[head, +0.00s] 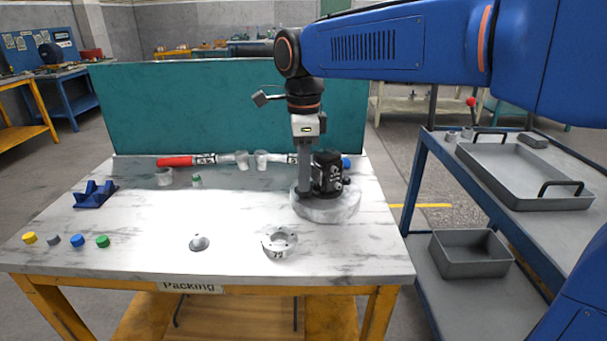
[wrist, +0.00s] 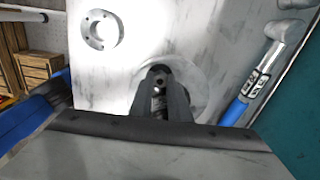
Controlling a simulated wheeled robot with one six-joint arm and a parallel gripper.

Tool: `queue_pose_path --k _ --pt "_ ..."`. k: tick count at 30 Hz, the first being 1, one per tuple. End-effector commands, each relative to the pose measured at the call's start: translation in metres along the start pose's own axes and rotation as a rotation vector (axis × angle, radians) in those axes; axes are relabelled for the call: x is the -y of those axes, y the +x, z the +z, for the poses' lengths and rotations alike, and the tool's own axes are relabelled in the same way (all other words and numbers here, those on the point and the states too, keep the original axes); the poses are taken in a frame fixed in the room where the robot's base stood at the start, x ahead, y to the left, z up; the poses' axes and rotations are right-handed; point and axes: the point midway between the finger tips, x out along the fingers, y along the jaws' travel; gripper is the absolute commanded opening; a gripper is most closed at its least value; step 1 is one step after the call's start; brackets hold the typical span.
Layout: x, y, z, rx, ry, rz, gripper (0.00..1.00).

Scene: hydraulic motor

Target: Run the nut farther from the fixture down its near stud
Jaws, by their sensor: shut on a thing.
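A black motor (head: 328,172) stands upright on a pale round base (head: 335,208) at the table's back right; the base also shows in the wrist view (wrist: 198,82). My gripper (head: 304,190) points straight down at the motor's left side, low over the base. In the wrist view the two fingers (wrist: 161,103) are closed around a small part between them, by a dark piece with a hole (wrist: 159,73). I take this part to be the nut, though the fingers hide most of it. The stud and the other nut cannot be made out.
A pale ring with holes (head: 279,243) and a small domed disc (head: 199,243) lie in front. A blue cradle (head: 95,194) and several coloured caps (head: 78,240) lie left.

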Motion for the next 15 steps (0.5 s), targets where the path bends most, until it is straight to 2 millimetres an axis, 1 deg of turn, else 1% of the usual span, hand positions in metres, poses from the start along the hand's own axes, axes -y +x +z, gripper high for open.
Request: queue_pose_path --k 6,7,8,15 --pt "0.0003 -0.0006 0.0001 0.001 0.003 -0.002 0.0" --pt "0.0003 -0.0006 0.0001 0.001 0.003 -0.002 0.23" --pt "0.0003 -0.0006 0.0001 0.001 0.003 -0.002 0.27" --pt "0.0001 -0.0003 0.0 0.0 0.002 -0.001 0.27"
